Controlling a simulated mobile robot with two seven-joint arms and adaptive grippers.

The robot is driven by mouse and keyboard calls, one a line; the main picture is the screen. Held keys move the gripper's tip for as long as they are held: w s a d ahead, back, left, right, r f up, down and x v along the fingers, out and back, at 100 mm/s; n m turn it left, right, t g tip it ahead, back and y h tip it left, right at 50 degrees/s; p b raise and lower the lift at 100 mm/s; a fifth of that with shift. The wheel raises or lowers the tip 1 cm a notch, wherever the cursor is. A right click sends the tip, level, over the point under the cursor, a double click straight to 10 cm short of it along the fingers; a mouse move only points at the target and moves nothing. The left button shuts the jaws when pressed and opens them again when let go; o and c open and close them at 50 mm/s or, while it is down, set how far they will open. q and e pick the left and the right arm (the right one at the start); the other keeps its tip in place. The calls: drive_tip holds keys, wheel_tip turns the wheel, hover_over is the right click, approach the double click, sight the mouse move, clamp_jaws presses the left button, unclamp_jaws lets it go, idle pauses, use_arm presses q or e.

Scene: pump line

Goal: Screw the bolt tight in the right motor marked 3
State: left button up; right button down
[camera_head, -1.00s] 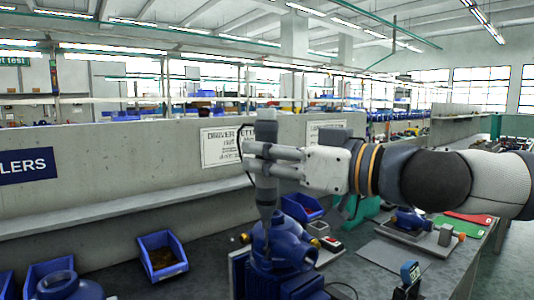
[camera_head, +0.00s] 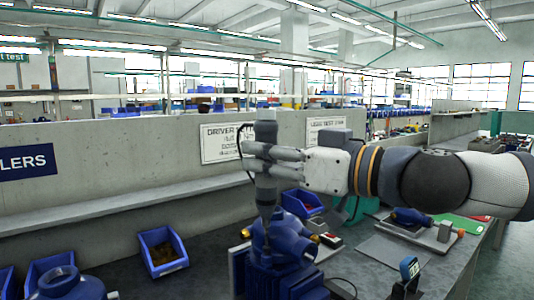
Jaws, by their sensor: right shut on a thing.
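My right gripper (camera_head: 270,160) is shut on an upright grey driver (camera_head: 266,195), its fingers around the driver's body. The driver's lower end points down at the blue motor (camera_head: 285,245) in the middle of the bench and meets its upper part. I cannot tell whether the tip sits on a bolt, and no bolt or number 3 can be made out. Another blue motor (camera_head: 70,285) is cut off at the lower left. My left gripper is not in view.
A blue bin (camera_head: 162,252) with brownish parts stands left of the middle motor. Another blue bin (camera_head: 302,203) stands behind it. A blue tool (camera_head: 411,217) lies by a grey block at the right. A small handheld display (camera_head: 409,268) stands at the front right. A concrete wall (camera_head: 110,165) closes the back.

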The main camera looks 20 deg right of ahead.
sight(274, 120)
use_arm(q)
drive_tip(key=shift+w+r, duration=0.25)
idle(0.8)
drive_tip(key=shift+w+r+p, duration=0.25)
drive_tip(key=shift+p, duration=0.2)
use_arm(e)
drive_tip(key=shift+f, duration=0.35)
idle(1.2)
drive_tip(key=shift+r+p, duration=1.55)
drive_tip(key=shift+r, duration=1.6)
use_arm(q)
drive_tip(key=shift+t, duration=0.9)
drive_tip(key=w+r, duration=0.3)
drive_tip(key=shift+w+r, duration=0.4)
use_arm(e)
drive_tip(key=shift+f, duration=0.1)
